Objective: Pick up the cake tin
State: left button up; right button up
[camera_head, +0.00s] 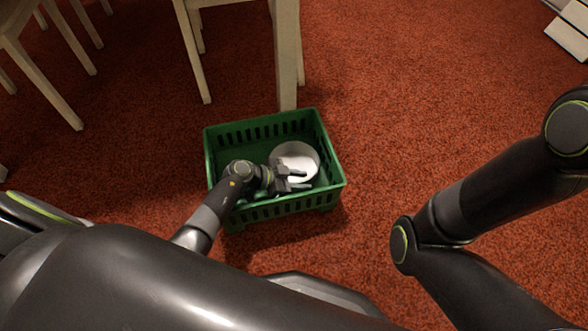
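A pale round thing (297,155), which looks like the cake tin, lies in the right part of a green crate (326,140) on the floor. My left gripper (303,180) reaches into the crate from the front left. Its two fingers are apart and point right, over the near part of the round thing, with nothing clearly between them. I cannot tell whether they touch it. The gripper and wrist hide part of the thing and of the crate's inside. My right arm shows at the right, but its gripper is out of view.
The crate has slotted walls around the gripper. Pale wooden chair or table legs (287,60) stand just behind it, and more legs (45,80) stand at the upper left. White flat objects (570,30) lie at the top right. The red carpet (420,100) right of the crate is clear.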

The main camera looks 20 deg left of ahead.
pick_arm(q)
jog(key=shift+c, duration=0.2)
grip_shut()
jog(key=shift+r, duration=0.15)
